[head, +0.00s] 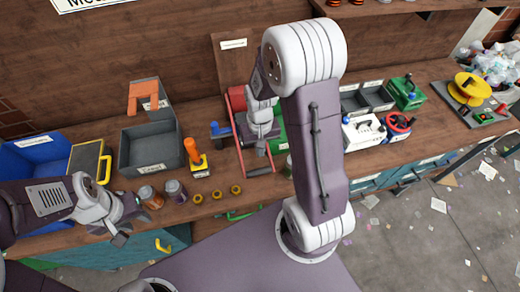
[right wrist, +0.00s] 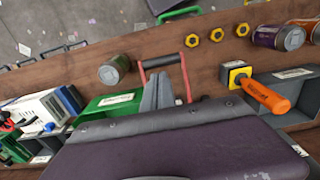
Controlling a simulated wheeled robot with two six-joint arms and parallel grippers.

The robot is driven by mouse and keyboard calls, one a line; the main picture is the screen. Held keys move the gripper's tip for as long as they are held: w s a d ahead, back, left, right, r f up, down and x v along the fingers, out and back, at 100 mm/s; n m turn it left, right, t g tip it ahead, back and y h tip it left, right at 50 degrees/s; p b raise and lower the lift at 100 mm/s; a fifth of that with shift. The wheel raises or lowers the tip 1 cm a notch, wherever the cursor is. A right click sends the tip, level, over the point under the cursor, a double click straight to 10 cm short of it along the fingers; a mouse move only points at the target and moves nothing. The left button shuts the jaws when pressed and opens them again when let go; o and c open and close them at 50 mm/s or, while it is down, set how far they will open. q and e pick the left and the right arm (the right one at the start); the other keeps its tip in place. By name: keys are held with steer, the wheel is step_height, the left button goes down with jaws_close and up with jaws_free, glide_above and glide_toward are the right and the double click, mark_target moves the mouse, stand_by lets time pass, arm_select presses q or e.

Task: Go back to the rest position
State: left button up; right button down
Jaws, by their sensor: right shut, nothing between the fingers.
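My right gripper (head: 262,148) hangs over the back part of the bench, in front of a red-framed thing (head: 238,100). It is shut with nothing between its fingers. My left gripper (head: 128,222) is low at the left, near the bench's front edge and beside two jars (head: 150,196). Its jaws are small and seen at an angle, so their opening is unclear. I see nothing held in it.
A grey bin (head: 150,150), a blue bin (head: 35,155), an orange-handled tool (head: 194,158) and several yellow nuts (head: 217,192) sit on the wooden bench. My raised right arm hides part of the bench's middle. The floor at the right has scattered scraps.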

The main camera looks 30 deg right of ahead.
steer(key=shift+f, duration=0.1)
stand_by(0.3)
steer(key=s+a+n+t+b, duration=0.1)
steer(key=s+a+n+b, duration=0.1)
steer(key=s+a+b, duration=0.2)
steer(key=shift+s+a+r, duration=0.2)
steer(key=shift+s+r, duration=0.1)
steer(key=shift+s, duration=0.95)
steer(key=shift+s+r, duration=0.1)
steer(key=shift+s, duration=0.1)
steer(key=shift+w, duration=0.1)
